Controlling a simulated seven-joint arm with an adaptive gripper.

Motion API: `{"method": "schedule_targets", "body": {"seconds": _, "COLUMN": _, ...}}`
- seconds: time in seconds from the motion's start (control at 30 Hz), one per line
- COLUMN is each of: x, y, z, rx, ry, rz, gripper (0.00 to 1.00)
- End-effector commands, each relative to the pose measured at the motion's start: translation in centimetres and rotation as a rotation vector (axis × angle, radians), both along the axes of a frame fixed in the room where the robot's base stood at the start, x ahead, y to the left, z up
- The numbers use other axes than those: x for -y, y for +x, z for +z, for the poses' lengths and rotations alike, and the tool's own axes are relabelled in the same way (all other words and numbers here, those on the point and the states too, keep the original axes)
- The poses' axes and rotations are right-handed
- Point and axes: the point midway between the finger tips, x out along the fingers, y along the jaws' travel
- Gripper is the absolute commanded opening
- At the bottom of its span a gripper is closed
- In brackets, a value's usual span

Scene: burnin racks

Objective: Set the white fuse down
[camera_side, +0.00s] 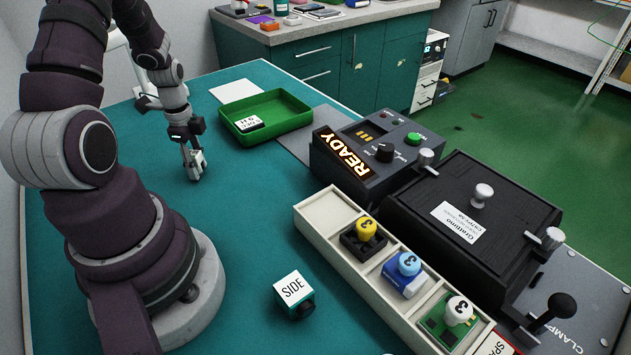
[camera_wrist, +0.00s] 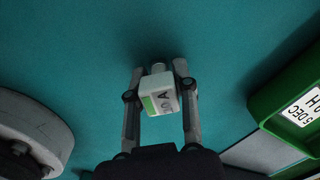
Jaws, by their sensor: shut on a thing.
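The white fuse (camera_wrist: 160,94) is a small white block with a green patch and dark lettering. It sits between the two fingers of my gripper (camera_wrist: 160,98) in the wrist view. My gripper (camera_side: 194,167) is shut on it, pointing down over the teal table (camera_side: 240,200) to the left of the green tray. In the side view the fuse is small and partly hidden by the fingers. I cannot tell whether it touches the table top.
The green tray (camera_side: 300,119) holds a labelled card. A pale compartment rack (camera_side: 316,216) holds pieces with yellow, blue and white numbered knobs. A READY box (camera_side: 338,153), a black clamp fixture (camera_side: 430,225) and a SIDE cube (camera_side: 293,290) stand nearby. The table around my gripper is clear.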

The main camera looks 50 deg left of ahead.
Motion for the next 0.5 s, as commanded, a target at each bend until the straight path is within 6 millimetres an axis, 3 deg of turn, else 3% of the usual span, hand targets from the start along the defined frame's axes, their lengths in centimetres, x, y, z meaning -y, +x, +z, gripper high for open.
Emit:
{"method": "schedule_targets", "body": {"seconds": 0.2, "x": 0.01, "y": 0.01, "z": -0.23, "rx": -0.001, "ry": -0.001, "rz": -0.001, "gripper": 0.0}}
{"method": "schedule_targets", "body": {"seconds": 0.23, "x": -0.01, "y": 0.01, "z": -0.23, "rx": -0.001, "ry": 0.0, "rz": -0.001, "gripper": 0.28}}
{"method": "schedule_targets", "body": {"seconds": 0.4, "x": -0.01, "y": 0.02, "z": -0.2, "rx": 0.0, "ry": 0.0, "rz": -0.001, "gripper": 0.5}}
{"method": "schedule_targets", "body": {"seconds": 0.5, "x": -0.01, "y": 0.02, "z": -0.19, "rx": 0.0, "ry": 0.0, "rz": -0.001, "gripper": 0.52}}
